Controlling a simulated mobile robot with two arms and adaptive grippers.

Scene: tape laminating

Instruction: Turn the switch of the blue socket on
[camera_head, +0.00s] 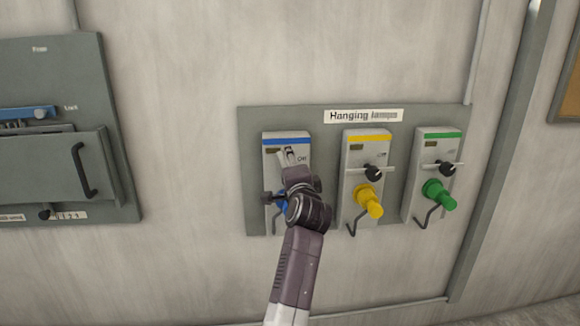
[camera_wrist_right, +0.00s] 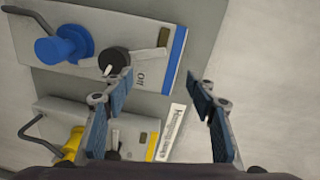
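The blue socket (camera_head: 270,150) is the leftmost of three grey sockets on the wall panel, with a blue stripe on top. My right gripper (camera_head: 289,153) is in front of its upper part and hides its switch in the head view. In the right wrist view, the black round switch (camera_wrist_right: 113,62) with a white mark shows beside the "Off" label. The blue plug (camera_wrist_right: 62,46) sits in the socket. My right gripper (camera_wrist_right: 163,88) is open and empty; one fingertip is close to the switch, contact unclear. My left gripper is not in view.
The yellow socket (camera_head: 353,152) and green socket (camera_head: 421,150) stand to the right, each with a black switch and a plug. A "Hanging lamps" label (camera_head: 363,116) is above. A grey cabinet (camera_head: 50,170) with a handle is at the left.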

